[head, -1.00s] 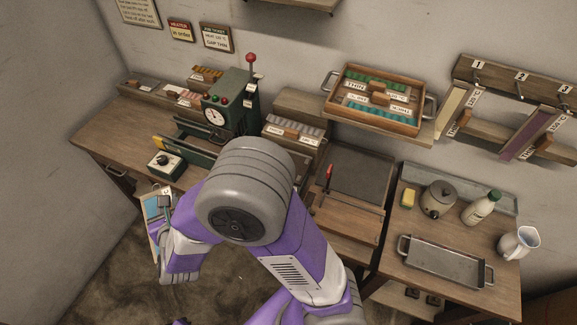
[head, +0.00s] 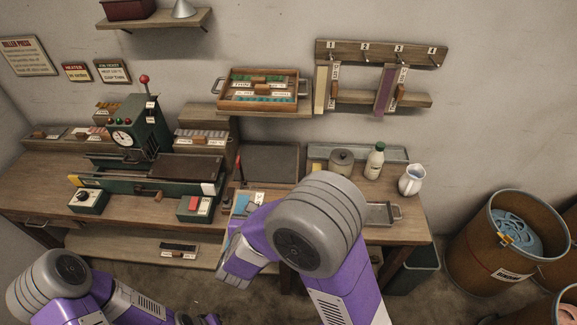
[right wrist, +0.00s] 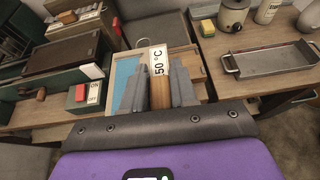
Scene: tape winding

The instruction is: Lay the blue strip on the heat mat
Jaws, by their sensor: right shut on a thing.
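My right gripper (right wrist: 160,90) is shut on a wooden handle (right wrist: 160,94) with a white "50 °C" label. The blue strip (right wrist: 125,76) shows beside and beyond the fingers; part of it is hidden by them. In the head view the blue strip (head: 242,204) shows past my right forearm, near the front of the middle desk; whether it touches the desk is unclear. A flat dark grey mat (head: 270,165), seemingly the heat mat, lies behind it and also shows in the right wrist view (right wrist: 155,27). My left arm is at lower left, its gripper out of view.
The green press (head: 140,140) stands left, with a red-button ON/OFF box (head: 193,206) in front. A metal tray (head: 382,214), pot (head: 341,162), bottle (head: 375,160) and jug (head: 412,180) stand right. A wall rack (head: 380,55) holds cream and purple strips.

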